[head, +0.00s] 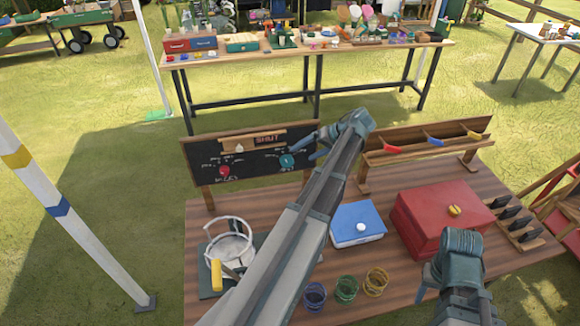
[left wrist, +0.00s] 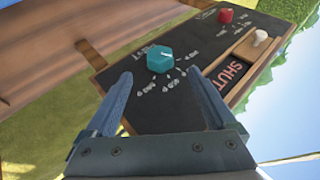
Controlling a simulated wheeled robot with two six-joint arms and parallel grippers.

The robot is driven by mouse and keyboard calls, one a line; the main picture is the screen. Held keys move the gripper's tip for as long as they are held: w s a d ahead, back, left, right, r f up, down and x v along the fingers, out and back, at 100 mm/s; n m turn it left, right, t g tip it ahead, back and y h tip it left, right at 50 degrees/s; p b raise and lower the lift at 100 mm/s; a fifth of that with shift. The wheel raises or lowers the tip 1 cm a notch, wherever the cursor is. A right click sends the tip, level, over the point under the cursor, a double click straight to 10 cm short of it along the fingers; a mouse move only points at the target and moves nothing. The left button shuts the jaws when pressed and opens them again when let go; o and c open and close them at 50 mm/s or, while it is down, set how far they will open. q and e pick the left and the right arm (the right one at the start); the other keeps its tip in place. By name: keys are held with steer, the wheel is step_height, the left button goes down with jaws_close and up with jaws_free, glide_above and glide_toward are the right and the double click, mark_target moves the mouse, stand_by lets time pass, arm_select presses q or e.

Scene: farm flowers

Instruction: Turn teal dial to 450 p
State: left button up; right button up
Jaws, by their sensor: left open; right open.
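The teal dial (head: 287,161) is on the right part of the black panel (head: 205,173). In the left wrist view the teal dial (left wrist: 160,58) is a faceted knob with a white pointer line and small white numbers around it, too small to read surely. My left gripper (head: 313,146) is close to the dial on its right in the head view. In the left wrist view my left gripper (left wrist: 161,77) is open, its fingers apart and the dial just beyond them, between their lines. My right gripper (head: 422,292) is low over the table's right side, open and empty.
A red dial (head: 224,171) and a wooden slider strip marked SHUT (head: 253,140) share the panel.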

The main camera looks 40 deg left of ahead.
mark_target(292, 162)
arm_select(q)
steer(key=b+x, duration=0.4)
steer(key=x, duration=0.4)
steer(key=shift+a+f+b, duration=0.1)
steer(key=shift+f+b, duration=0.1)
steer(key=shift+b, duration=0.2)
steer(key=c, duration=1.4)
steer(key=shift+o, duration=0.2)
steer(key=shift+f+b, duration=0.2)
steer(key=shift+b, duration=0.25)
steer(key=g+y+b, duration=0.1)
steer(key=b, duration=0.2)
steer(key=m+g+y+b, duration=0.1)
steer(key=b, duration=0.2)
steer(key=f+g+y+b, duration=0.1)
steer(key=g+y+b, duration=0.1)
steer(key=b, duration=0.2)
steer(key=shift+w+m, duration=0.15)
steer(key=shift+m, duration=0.15)
steer(key=shift+r+m+g+y+b, duration=0.25)
steer(key=shift+g+y+b, duration=0.35)
steer(key=shift+b, duration=0.45)
steer(key=o, duration=1.4)
steer(key=shift+c, duration=0.2)
